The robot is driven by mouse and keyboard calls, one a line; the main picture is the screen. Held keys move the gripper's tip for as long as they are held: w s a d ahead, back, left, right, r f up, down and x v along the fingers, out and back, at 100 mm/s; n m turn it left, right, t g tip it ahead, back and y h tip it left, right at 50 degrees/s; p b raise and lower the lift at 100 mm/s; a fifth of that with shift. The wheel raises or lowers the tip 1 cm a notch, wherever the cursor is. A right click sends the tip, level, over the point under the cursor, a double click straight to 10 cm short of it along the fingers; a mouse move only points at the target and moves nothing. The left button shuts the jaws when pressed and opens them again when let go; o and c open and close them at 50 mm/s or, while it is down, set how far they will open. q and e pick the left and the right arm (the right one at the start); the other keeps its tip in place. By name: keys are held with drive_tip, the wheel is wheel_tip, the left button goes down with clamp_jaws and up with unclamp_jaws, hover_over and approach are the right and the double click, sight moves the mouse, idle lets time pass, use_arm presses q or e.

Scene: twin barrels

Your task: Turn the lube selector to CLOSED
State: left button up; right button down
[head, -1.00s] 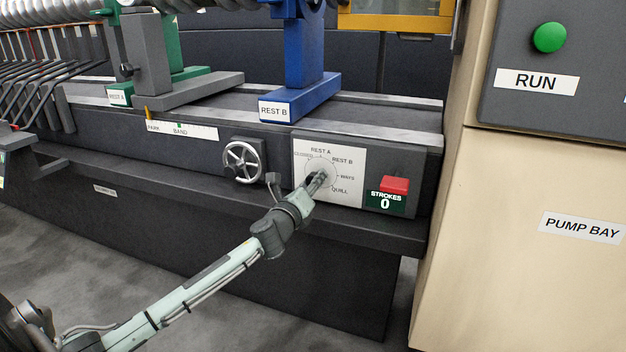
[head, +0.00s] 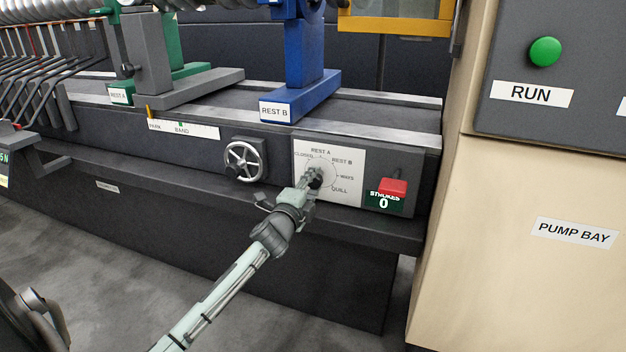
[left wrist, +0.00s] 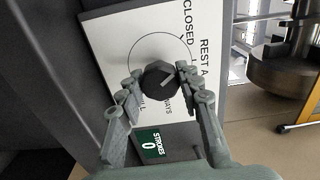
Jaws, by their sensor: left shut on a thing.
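The lube selector is a dark round knob (left wrist: 159,82) with a pale pointer line, on a white dial plate (head: 347,160). The plate reads CLOSED, REST A, REST B, WAYS and QUILL. In the left wrist view the pointer line slants to the upper right, roughly toward the REST A side; CLOSED is printed at the top. My left gripper (head: 314,178) is at the dial in the head view and hides most of the knob. In the left wrist view its fingers (left wrist: 159,76) are shut on the knob from both sides. My right gripper is not in view.
A handwheel (head: 243,161) is left of the dial. A red button (head: 393,187) and a STROKES counter (head: 383,201) reading 0 are on its right. A ledge (head: 380,228) runs below. The beige PUMP BAY cabinet (head: 510,200) stands at the right.

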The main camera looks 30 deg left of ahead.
use_arm(q)
drive_tip(key=shift+n+p, duration=0.3)
drive_tip(key=shift+n, duration=0.6)
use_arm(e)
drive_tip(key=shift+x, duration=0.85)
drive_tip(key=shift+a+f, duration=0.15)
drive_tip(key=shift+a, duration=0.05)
use_arm(q)
drive_tip(key=o, duration=1.2)
drive_tip(key=shift+c, duration=0.2)
drive_tip(key=shift+s, duration=0.1)
drive_tip(key=v, duration=1.2)
